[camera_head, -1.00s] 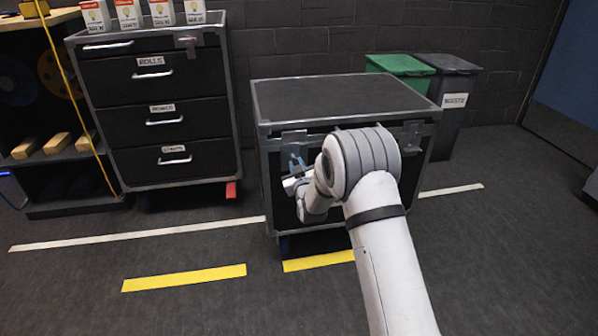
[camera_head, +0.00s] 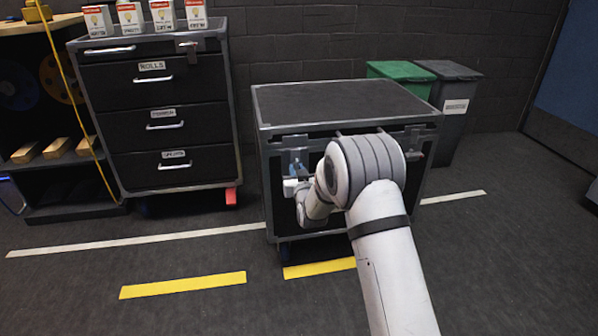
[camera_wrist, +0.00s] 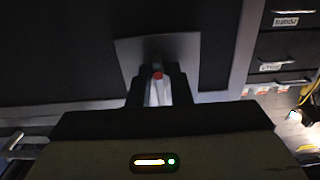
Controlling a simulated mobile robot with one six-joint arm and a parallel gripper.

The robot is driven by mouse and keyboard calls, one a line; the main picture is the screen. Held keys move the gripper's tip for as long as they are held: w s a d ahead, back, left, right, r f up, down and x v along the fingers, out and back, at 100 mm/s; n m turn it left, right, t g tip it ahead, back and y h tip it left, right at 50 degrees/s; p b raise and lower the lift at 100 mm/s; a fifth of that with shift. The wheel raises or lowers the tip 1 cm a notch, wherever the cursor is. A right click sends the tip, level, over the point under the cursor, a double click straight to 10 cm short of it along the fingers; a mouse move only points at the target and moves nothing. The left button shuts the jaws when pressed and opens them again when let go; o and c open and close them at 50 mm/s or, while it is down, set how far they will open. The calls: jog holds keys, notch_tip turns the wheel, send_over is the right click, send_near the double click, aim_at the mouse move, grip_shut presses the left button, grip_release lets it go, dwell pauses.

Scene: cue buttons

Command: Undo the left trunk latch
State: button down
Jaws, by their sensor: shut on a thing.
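The trunk (camera_head: 340,100) is a dark case with grey metal edges, standing on the floor with its lid down. Its left latch (camera_head: 294,142) is a grey metal plate at the front left, just under the lid edge. My gripper (camera_head: 295,168) is at this latch, at its lower part. In the wrist view the latch plate (camera_wrist: 128,48) stands behind the fingers, and my gripper (camera_wrist: 160,88) is shut on a narrow light piece of the latch with a red tip (camera_wrist: 158,75). My arm hides much of the trunk's front. Whether the latch is fastened cannot be told.
A drawer cabinet (camera_head: 160,100) with small boxes on top stands left of the trunk. A green bin (camera_head: 400,71) and a grey bin (camera_head: 450,78) stand behind right. The floor in front is clear.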

jog(key=shift+w+r, duration=0.1)
jog(key=shift+r, duration=0.2)
jog(key=c, duration=1.7)
grip_release()
jog(key=shift+o, duration=0.7)
jog(key=shift+f, duration=0.15)
jog(key=p+v, duration=0.2)
jog(key=v, duration=0.6)
jog(key=shift+p, duration=0.35)
